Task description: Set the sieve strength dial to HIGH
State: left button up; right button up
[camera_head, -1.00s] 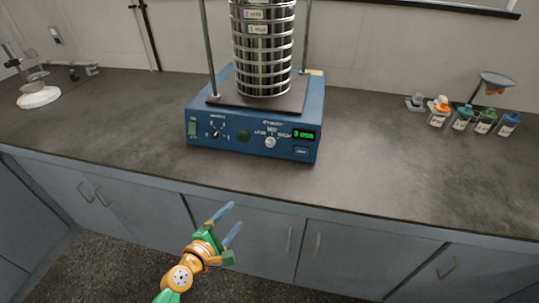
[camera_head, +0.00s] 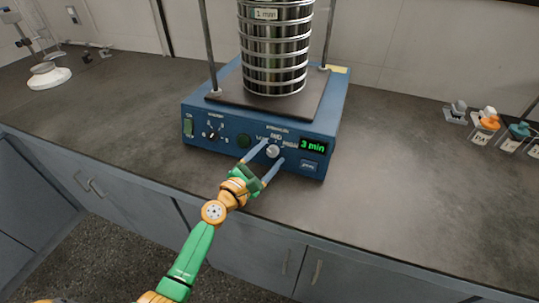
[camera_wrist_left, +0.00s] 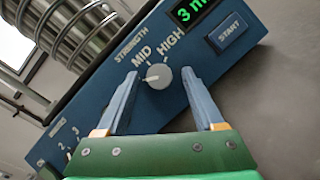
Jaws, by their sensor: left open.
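The strength dial is a small pale knob (camera_head: 273,151) on the blue front panel of the sieve shaker (camera_head: 222,138). In the left wrist view the knob (camera_wrist_left: 158,76) sits below the MID and HIGH labels; I cannot read its pointer surely. The LOW label is hidden there by a finger. My left gripper (camera_head: 272,151) is open, its blue fingertips on either side of the knob. In the left wrist view the gripper (camera_wrist_left: 159,73) shows gaps between both fingers and the knob. My right gripper is not in view.
A green "3 min" display (camera_head: 313,147) and a START button (camera_wrist_left: 229,33) lie right of the dial. The sieve stack (camera_head: 274,55) stands on top.

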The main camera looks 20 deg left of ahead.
pick_arm(q)
jog(key=shift+w, duration=0.15)
grip_shut()
